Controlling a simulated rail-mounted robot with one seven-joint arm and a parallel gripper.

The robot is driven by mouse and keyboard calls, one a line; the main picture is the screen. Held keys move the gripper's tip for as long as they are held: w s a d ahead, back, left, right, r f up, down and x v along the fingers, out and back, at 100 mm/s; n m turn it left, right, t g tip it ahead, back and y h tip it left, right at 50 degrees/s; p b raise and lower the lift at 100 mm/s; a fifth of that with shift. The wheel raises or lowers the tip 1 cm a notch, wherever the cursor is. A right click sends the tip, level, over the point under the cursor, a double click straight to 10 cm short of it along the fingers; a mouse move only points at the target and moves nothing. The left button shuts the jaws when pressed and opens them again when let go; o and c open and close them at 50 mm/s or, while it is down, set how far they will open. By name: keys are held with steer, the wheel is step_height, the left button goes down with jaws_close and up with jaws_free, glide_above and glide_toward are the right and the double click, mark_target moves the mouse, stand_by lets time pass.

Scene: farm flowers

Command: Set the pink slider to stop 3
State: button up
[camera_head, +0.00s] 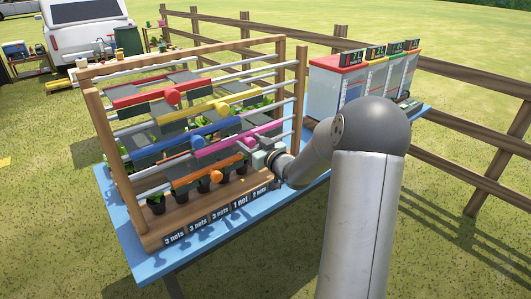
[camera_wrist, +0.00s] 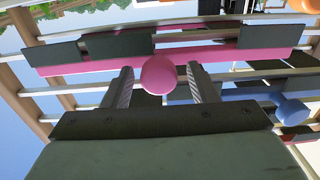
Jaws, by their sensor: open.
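The pink slider (camera_head: 236,141) is a long pink bar on a metal rail of the wooden rack, with dark plates along it. In the wrist view the pink bar (camera_wrist: 220,57) runs across the upper part, and its round pink knob (camera_wrist: 158,74) shows near the middle. My gripper (camera_wrist: 160,71) is open, with one finger on each side of the knob and a gap to each. In the head view my gripper (camera_head: 262,158) is at the rack's right side by the pink bar, and I cannot make out the knob there. No stop marks are readable.
Red (camera_head: 140,97), yellow (camera_head: 195,113), blue (camera_head: 170,145) and orange (camera_head: 205,174) sliders share the rack. A blue slider (camera_wrist: 245,110) lies close in the wrist view. Potted plants stand below. A box with several displays (camera_head: 365,72) stands behind on the blue table (camera_head: 150,268).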

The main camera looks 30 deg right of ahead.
steer(key=b+v, duration=0.1)
steer(key=v, duration=1.5)
steer(key=shift+s+b, duration=0.4)
steer(key=s+a+f+m+g+h+p, duration=0.1)
steer(key=s+a+f+m+g+h, duration=0.25)
steer(key=a+g+h, duration=0.35)
steer(key=s+a+f+g+y, duration=0.1)
steer(key=s+a+g, duration=0.4)
steer(key=s+a, duration=0.2)
steer(key=s+a+f+n+g+y+p, duration=0.1)
steer(key=s+a+g, duration=0.4)
steer(key=s, duration=0.7)
steer(key=shift+a+f+y, duration=0.2)
steer(key=shift+a+y, duration=0.5)
steer(key=shift+a, duration=0.25)
